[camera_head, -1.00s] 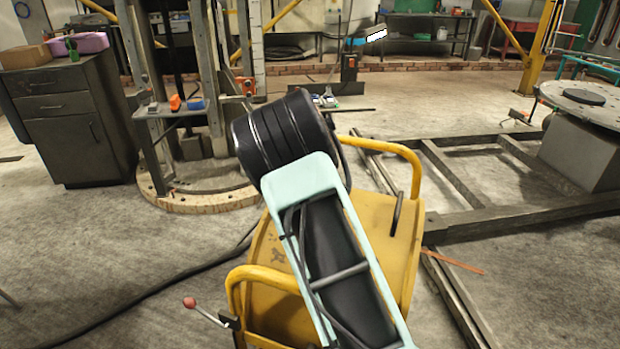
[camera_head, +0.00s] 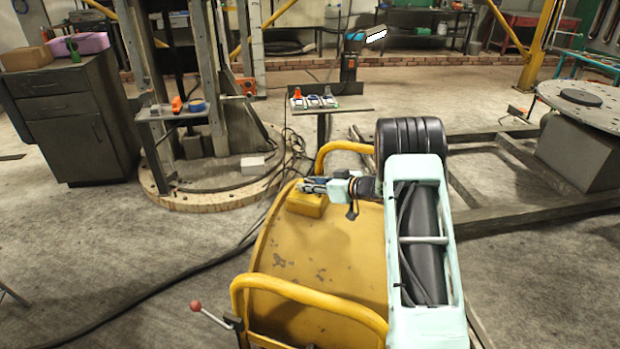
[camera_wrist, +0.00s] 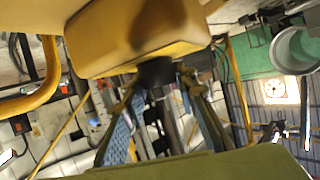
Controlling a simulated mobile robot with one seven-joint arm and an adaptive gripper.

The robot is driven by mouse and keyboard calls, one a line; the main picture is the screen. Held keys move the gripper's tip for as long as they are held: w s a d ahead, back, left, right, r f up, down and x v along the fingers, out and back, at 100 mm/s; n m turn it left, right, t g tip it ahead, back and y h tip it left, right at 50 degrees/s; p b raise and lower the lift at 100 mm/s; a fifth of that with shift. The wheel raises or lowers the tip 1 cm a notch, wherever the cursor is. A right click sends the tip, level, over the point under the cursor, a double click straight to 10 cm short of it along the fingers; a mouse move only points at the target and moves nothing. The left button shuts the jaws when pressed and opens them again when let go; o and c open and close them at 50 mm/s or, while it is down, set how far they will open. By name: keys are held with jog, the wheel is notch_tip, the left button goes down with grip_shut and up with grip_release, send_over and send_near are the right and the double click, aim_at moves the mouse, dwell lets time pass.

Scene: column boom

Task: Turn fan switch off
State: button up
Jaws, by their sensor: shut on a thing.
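A yellow box (camera_head: 306,205) sits on top of a large yellow rounded machine (camera_head: 325,255). In the wrist view the yellow box (camera_wrist: 135,35) fills the upper middle, and a dark round knob (camera_wrist: 157,72) sticks out from its face. My gripper (camera_head: 312,186) is at the box in the head view, reaching in from the right. In the wrist view my gripper's fingers (camera_wrist: 160,82) meet at the knob from both sides and are shut on it. The knob is hidden by my gripper in the head view, and any marking on it cannot be read.
Yellow tube handles (camera_head: 300,290) rise at the front and back of the machine. A lever with a red ball (camera_head: 197,305) stands at its front left. Behind is a small stand (camera_head: 320,112) with coloured items. Open floor lies to the left, with a dark cable.

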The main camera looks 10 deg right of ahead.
jog(key=shift+n+g+y+p, duration=0.45)
jog(key=shift+n+g+y, duration=0.35)
jog(key=shift+n, duration=0.2)
jog(key=o, duration=1.2)
jog(key=v, duration=1.2)
jog(key=shift+w, duration=0.15)
